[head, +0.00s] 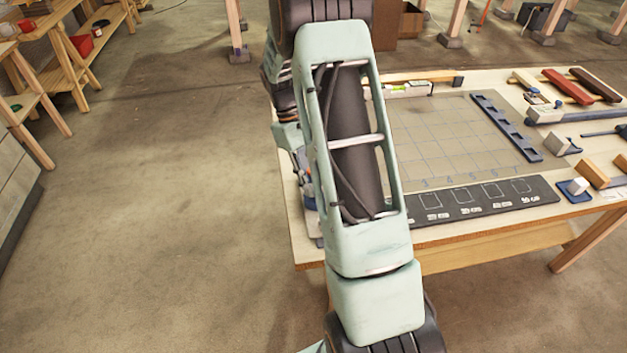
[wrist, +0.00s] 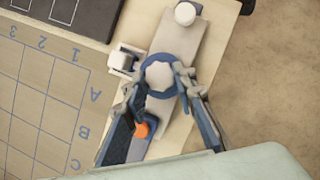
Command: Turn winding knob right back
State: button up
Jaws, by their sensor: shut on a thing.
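The winding knob (wrist: 160,76) shows in the wrist view as a pale, lobed disc with a blue ring around its base. It sits on a pale lath-like plate (wrist: 184,42) near the edge of the workbench. My gripper (wrist: 154,84) has its two fingers on opposite sides of the knob and is shut on it. The fingertips cover parts of the knob's rim. In the head view my arm hides the knob and the gripper.
A white round post (wrist: 185,13) stands at the plate's far end. A small white block (wrist: 122,60) and an orange piece (wrist: 142,129) are close to the fingers. A gridded board (head: 450,135) and a dark labelled strip (head: 475,204) lie on the workbench (head: 465,228).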

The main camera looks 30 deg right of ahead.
dwell(0.3)
jog(key=o, duration=1.2)
jog(key=shift+c, duration=0.2)
jog(key=v, duration=1.2)
jog(key=shift+a, duration=0.1)
